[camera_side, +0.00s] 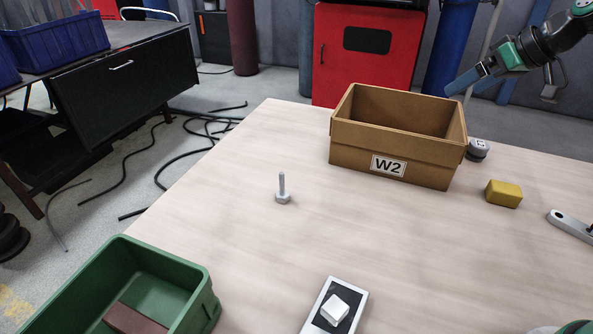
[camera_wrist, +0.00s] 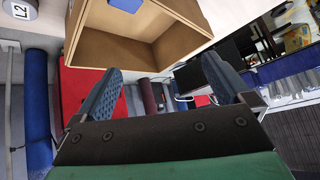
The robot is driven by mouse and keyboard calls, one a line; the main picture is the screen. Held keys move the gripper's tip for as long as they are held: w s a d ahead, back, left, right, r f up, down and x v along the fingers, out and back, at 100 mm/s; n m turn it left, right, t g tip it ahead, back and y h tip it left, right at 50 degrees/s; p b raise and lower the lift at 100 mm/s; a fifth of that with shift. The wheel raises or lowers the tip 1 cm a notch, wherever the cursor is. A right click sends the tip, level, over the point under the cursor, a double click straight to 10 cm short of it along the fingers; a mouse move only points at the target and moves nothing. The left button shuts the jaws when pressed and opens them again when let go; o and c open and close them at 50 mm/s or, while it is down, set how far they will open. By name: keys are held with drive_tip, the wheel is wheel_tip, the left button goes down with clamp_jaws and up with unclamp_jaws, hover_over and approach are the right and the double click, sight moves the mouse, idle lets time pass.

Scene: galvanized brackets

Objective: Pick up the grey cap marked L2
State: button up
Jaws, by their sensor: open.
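The grey cap (camera_side: 478,149) stands on the table just right of the cardboard box, partly hidden by the box's right side. In the wrist view the cap (camera_wrist: 20,10) is at the top left corner, cut off by the frame edge, with its L2 label showing. My gripper (camera_side: 456,87) is at the upper right of the side view, above the table's far edge and beyond the box. In the wrist view my gripper (camera_wrist: 163,82) has its two blue pads wide apart, with nothing between them. It is clear of the cap.
The open cardboard box (camera_side: 345,150) marked W2 stands close beside the cap. A yellow block (camera_side: 503,194) and a grey metal part (camera_side: 572,226) lie to the right. A bolt (camera_side: 282,192), a white block (camera_side: 335,309) and a green bin (camera_side: 205,290) are nearer.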

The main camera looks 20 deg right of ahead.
drive_tip(key=w+d+t, duration=0.2)
drive_tip(key=d, duration=0.7)
drive_tip(key=n+t, duration=0.1)
drive_tip(key=t, duration=0.2)
hover_over(487, 147)
drive_tip(key=s+d, duration=0.1)
drive_tip(key=s, duration=0.2)
wheel_tip(487, 147, down, 2)
drive_tip(key=shift+n, duration=0.3)
wheel_tip(487, 147, down, 16)
drive_tip(key=shift+a+r, duration=0.15)
drive_tip(key=shift+r, duration=0.05)
drive_tip(key=x, duration=0.5)
drive_tip(key=shift+w+a+f, duration=0.1)
drive_tip(key=shift+w+f, duration=0.05)
drive_tip(key=shift+f, duration=0.2)
drive_tip(key=c, duration=1.4)
